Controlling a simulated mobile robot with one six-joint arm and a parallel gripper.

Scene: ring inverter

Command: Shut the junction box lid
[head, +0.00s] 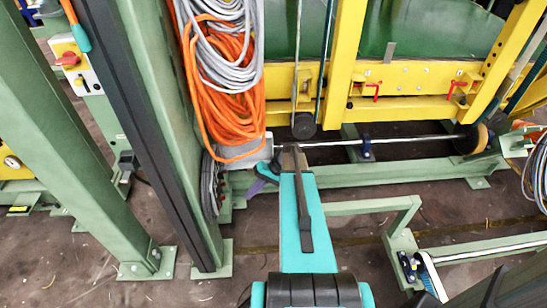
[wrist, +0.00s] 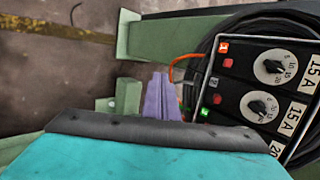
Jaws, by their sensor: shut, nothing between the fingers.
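My gripper shows in the wrist view as purple fingers (wrist: 162,98), pressed together and empty. In the head view only a small purple part of the gripper (head: 257,187) shows, left of my teal arm. I cannot tell whether this panel belongs to the junction box. A pale grey box (head: 260,151) shows partly below the orange cable in the head view; it may be the junction box. No lid can be made out clearly.
Orange and grey cable coils (head: 222,90) hang on a green post just left of my arm. A yellow frame (head: 410,78) stands behind. A low green rail (head: 375,206) lies to the right. Brown floor (head: 90,240) is open between the posts.

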